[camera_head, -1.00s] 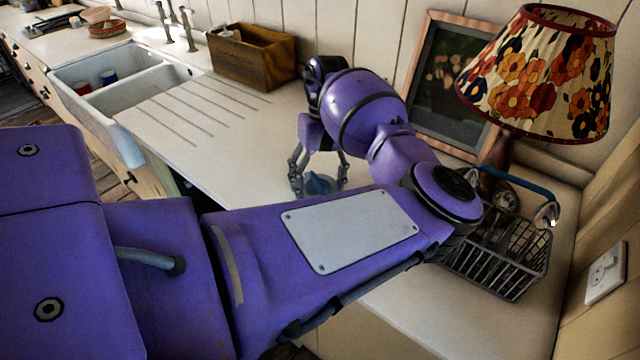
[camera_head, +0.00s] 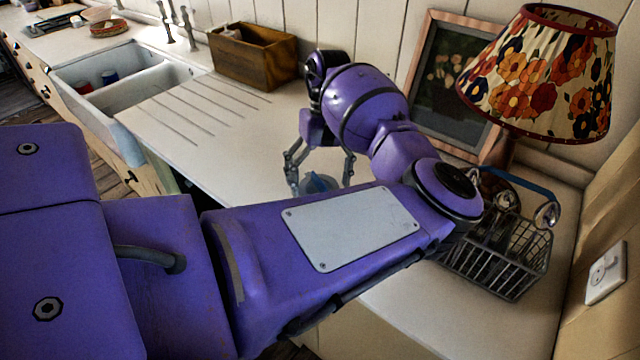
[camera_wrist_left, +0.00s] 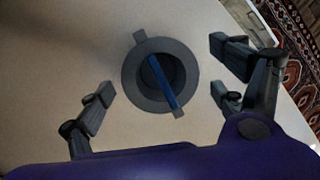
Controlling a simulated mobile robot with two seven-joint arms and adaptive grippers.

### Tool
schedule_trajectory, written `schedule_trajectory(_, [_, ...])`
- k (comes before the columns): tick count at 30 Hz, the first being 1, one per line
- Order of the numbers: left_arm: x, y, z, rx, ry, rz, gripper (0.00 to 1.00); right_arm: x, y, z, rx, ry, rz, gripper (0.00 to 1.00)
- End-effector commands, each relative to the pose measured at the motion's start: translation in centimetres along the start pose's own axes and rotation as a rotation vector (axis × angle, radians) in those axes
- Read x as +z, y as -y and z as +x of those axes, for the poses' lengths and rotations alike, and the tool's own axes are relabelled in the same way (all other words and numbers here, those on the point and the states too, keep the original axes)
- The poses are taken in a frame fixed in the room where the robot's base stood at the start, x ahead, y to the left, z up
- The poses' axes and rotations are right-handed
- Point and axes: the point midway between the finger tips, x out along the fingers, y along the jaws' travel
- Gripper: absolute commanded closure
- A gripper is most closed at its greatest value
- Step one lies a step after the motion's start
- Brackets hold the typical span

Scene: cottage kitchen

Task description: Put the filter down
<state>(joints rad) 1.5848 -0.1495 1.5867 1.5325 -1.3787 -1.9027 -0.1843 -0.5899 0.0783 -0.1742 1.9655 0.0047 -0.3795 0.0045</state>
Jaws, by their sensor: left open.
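The filter (camera_wrist_left: 134,88) is a round dark grey piece with a blue bar across its middle and small tabs at its edge. In the left wrist view it sits on the pale countertop. In the head view only a small blue-grey part of the filter (camera_head: 318,183) shows low between the fingers. My left gripper (camera_head: 321,180) points down over it with its fingers spread. In the wrist view the left gripper's fingers (camera_wrist_left: 163,92) stand to either side of the filter, with gaps between. My right gripper is not in view.
A wire basket (camera_head: 505,262) with a blue handle and a floral lamp (camera_head: 545,75) stand at the right. A framed picture (camera_head: 447,85) leans on the wall. A wooden box (camera_head: 253,57) stands behind, and a sink (camera_head: 105,75) is at the left. The ribbed drainboard is clear.

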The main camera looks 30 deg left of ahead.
Motion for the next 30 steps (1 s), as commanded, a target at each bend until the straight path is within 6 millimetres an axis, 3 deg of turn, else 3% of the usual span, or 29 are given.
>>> schedule_trajectory(9, [0.0,0.0,-7.1,0.005,-0.004,0.001,0.12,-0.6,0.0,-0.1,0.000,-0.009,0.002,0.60])
schedule_trajectory(15, [0.0,0.0,-10.3,0.003,-0.002,0.001,0.12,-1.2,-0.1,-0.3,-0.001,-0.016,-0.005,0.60])
schedule_trajectory(30, [0.0,0.0,-11.2,0.000,0.000,0.000,0.12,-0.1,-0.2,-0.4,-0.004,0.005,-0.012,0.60])
